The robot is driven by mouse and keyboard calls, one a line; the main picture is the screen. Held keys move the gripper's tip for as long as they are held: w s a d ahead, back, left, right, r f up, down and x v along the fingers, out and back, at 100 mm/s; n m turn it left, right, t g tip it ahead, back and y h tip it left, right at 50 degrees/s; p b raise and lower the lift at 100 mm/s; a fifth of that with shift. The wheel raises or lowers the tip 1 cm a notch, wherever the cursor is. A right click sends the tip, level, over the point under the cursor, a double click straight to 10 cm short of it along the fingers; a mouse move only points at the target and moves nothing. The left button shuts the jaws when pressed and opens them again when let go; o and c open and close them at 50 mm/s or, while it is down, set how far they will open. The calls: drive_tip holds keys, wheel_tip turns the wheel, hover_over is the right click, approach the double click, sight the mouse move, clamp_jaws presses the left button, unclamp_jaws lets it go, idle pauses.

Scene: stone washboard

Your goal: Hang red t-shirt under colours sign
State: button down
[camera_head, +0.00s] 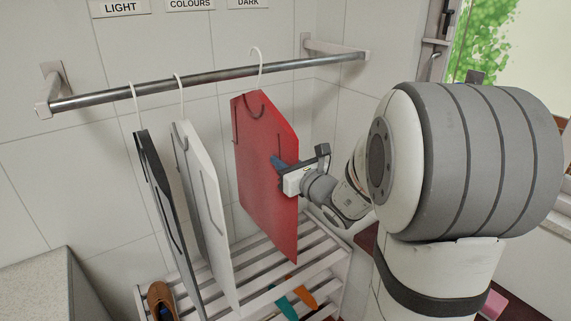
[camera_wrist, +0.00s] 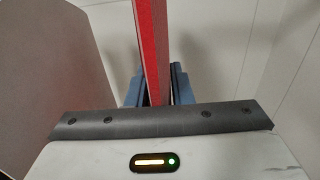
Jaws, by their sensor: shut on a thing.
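The red t-shirt (camera_head: 262,205) is a flat panel on a white hanger. Its hook (camera_head: 257,56) is at the rail (camera_head: 215,75), right of the other garments; whether it rests on the rail is unclear. My gripper (camera_head: 281,164) is shut on the red t-shirt's right edge. In the wrist view the red t-shirt (camera_wrist: 152,45) stands edge-on between the blue fingers (camera_wrist: 154,88). The COLOURS sign (camera_head: 190,4) is on the wall above the rail, between the LIGHT sign (camera_head: 121,8) and the DARK sign (camera_head: 248,3). The red hook appears nearest below DARK.
A white garment (camera_head: 207,220) and a black garment (camera_head: 164,205) hang left of the red one. A slatted rack (camera_head: 325,247) below holds a brown shoe (camera_head: 161,300) and other footwear. The rail's right end is bare. A counter (camera_head: 40,290) stands at lower left.

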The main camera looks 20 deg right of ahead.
drive_tip(key=shift+f+b, duration=1.4)
drive_tip(key=shift+f, duration=0.05)
drive_tip(key=c, duration=1.2)
unclamp_jaws()
drive_tip(key=shift+s+f, duration=0.1)
